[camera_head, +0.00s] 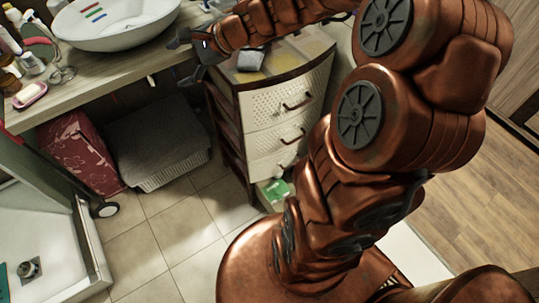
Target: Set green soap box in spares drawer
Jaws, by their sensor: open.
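A small green box with a pale patch (277,189), which looks like the green soap box, lies inside the pulled-out lowest drawer (268,200) of a cream drawer unit. My arm partly hides that drawer. No label shows, so I cannot tell from the picture whether it is the spares drawer. My gripper (180,62) is open and looks empty. It is at the counter's edge, left of the unit's top and well above the green box.
The drawer unit (280,108) has its upper drawers shut, and a grey item (251,60) lies on top. A white basin (118,22) and a pink soap dish (30,95) stand on the counter. A grey basket (158,140) is below. Tiled floor before the unit is clear.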

